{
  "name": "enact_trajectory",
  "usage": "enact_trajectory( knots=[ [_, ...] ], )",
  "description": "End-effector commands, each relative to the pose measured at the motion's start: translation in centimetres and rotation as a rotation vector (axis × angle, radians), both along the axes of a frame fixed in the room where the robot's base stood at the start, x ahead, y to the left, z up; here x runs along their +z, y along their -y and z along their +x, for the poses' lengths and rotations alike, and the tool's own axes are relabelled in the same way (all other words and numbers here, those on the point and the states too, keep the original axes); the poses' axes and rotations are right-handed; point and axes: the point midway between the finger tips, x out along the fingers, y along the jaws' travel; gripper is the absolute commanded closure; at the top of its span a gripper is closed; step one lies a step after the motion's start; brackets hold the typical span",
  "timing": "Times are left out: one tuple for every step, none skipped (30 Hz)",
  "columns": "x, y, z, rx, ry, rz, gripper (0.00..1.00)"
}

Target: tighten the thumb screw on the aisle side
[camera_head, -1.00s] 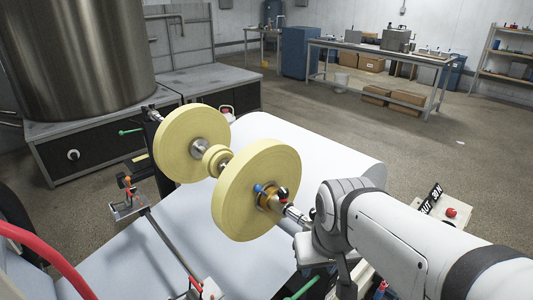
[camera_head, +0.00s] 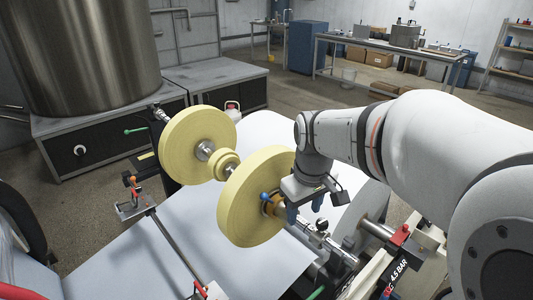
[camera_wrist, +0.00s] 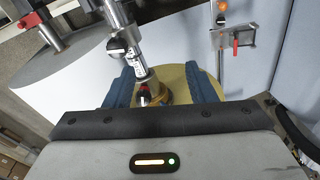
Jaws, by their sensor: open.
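The near yellow roll (camera_head: 242,212) sits on a steel shaft (camera_head: 340,256). Its brass-coloured hub collar shows in the wrist view (camera_wrist: 160,93). A dark knob with a red mark (camera_wrist: 143,97), apparently the thumb screw, is on this collar. My gripper hides this knob in the head view. My gripper (camera_head: 305,208) is open, with blue fingers pointing down beside the near roll. In the wrist view my gripper's fingers (camera_wrist: 160,86) lie on either side of the collar and knob. Contact cannot be told.
A second yellow roll (camera_head: 186,145) stands farther along the shaft. White paper web (camera_head: 150,255) spreads below. A metal rod (camera_head: 178,246) and a small bracket with an orange knob (camera_head: 131,192) are at left. A red-topped fitting (camera_head: 400,233) is at right.

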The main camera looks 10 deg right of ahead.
Motion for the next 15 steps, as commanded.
enact_trajectory(
  knots=[
    [0.9,0.0,2.3,0.063,-0.023,-0.007,0.50],
    [1.1,0.0,3.5,0.104,-0.034,-0.011,0.50],
    [1.2,-0.1,4.9,0.157,-0.050,-0.016,0.50],
    [1.2,-0.1,6.0,0.195,-0.060,-0.019,0.50],
    [1.2,-0.1,7.0,0.230,-0.070,-0.021,0.50],
    [1.2,-0.1,8.2,0.274,-0.080,-0.023,0.50],
    [1.2,-0.1,9.0,0.304,-0.088,-0.025,0.50],
    [1.1,-0.1,9.7,0.331,-0.096,-0.026,0.50],
    [1.0,-0.1,10.6,0.364,-0.104,-0.027,0.50],
    [0.9,-0.1,11.1,0.385,-0.107,-0.027,0.50],
    [0.8,-0.1,11.5,0.403,-0.112,-0.027,0.50],
    [0.7,-0.1,12.0,0.421,-0.115,-0.028,0.50],
    [0.6,-0.2,12.3,0.433,-0.119,-0.028,0.50],
    [0.5,-0.2,12.5,0.441,-0.122,-0.028,0.50],
    [0.3,-0.2,12.7,0.449,-0.123,-0.028,0.50]
  ],
)
